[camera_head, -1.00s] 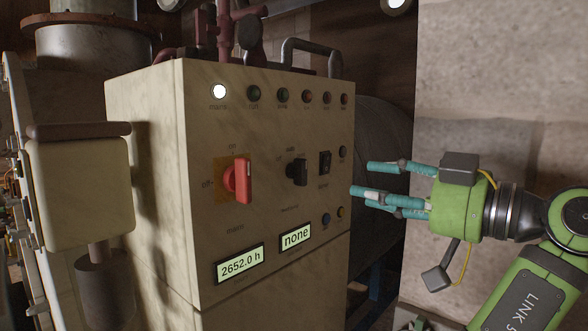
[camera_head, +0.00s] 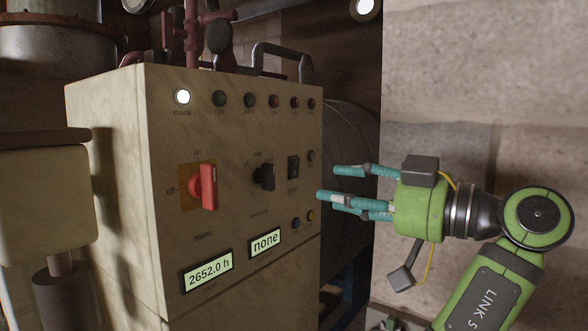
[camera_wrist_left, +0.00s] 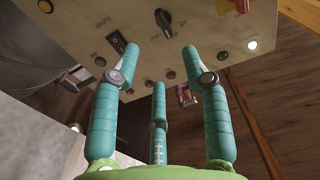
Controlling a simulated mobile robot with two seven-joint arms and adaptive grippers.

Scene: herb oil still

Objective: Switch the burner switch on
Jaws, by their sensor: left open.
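The control cabinet (camera_head: 245,135) has a small black rocker switch (camera_head: 293,168) on the right of its front panel. I take this as the burner switch; its label is too small to read, and I cannot tell which way it is set. It also shows in the left wrist view (camera_wrist_left: 116,42). My left gripper (camera_head: 329,190) is open and empty, just right of the panel, its teal fingers pointing left. In the left wrist view, its fingers (camera_wrist_left: 160,58) spread in front of the panel, one tip near the rocker, seemingly apart. My right gripper is out of view.
A red rotary switch (camera_head: 208,187) and a black knob (camera_head: 265,177) are left of the rocker. A row of lamps runs above, with only the white one (camera_head: 183,97) lit. Displays read "2652.0 h" (camera_head: 207,271) and "none" (camera_head: 265,243). A stone wall (camera_head: 480,80) stands at right.

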